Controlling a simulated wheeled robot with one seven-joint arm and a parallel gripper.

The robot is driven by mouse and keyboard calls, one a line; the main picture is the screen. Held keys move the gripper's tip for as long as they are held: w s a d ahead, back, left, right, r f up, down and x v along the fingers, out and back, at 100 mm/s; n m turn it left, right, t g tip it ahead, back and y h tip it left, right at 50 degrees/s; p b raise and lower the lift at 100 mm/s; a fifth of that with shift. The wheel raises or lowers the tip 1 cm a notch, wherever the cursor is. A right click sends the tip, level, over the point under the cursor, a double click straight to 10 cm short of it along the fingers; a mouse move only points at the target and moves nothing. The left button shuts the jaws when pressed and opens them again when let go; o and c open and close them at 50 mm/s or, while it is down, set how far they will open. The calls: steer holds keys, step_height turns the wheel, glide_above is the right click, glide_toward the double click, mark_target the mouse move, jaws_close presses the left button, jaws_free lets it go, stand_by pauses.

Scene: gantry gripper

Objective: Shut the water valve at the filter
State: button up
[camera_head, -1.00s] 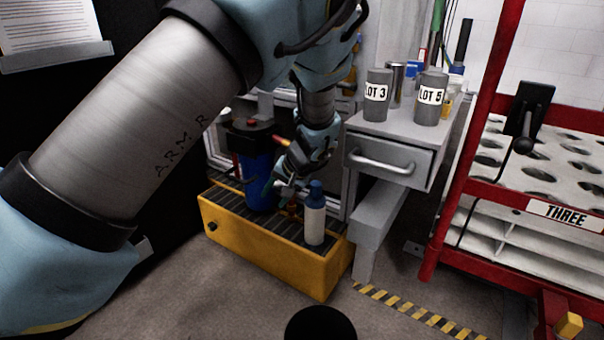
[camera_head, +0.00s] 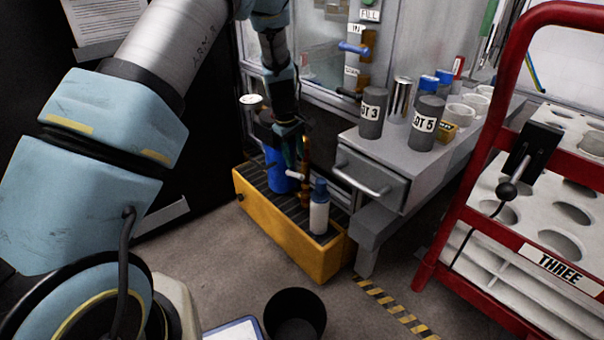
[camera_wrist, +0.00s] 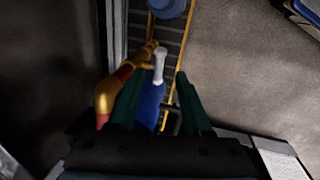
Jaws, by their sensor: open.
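The blue filter housing (camera_head: 278,172) stands on the yellow drip tray (camera_head: 290,244), partly hidden by my gripper (camera_head: 291,138). A brass pipe (camera_head: 305,182) rises beside it, with a pale lever handle (camera_head: 295,175) in front. In the wrist view, the blue housing (camera_wrist: 150,105), the brass and red pipe (camera_wrist: 106,92) and the pale lever (camera_wrist: 159,64) show below my gripper (camera_wrist: 160,78). My gripper is open and points down. The lever lies between its dark green fingers in the picture; I cannot tell whether they touch it or are above it.
A grey drawer bench (camera_head: 372,165) and red rack (camera_head: 455,205) are to the right. A blue lever (camera_head: 353,48) is on the back panel. A black bin (camera_head: 296,318) is in front.

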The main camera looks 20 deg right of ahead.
mark_target(299, 175)
steer(key=f, duration=0.2)
steer(key=d+f+b, duration=0.1)
steer(key=f, duration=0.4)
steer(key=shift+w+d+f, duration=0.15)
steer(key=shift+w+f, duration=0.05)
steer(key=shift+f, duration=0.1)
jaws_close()
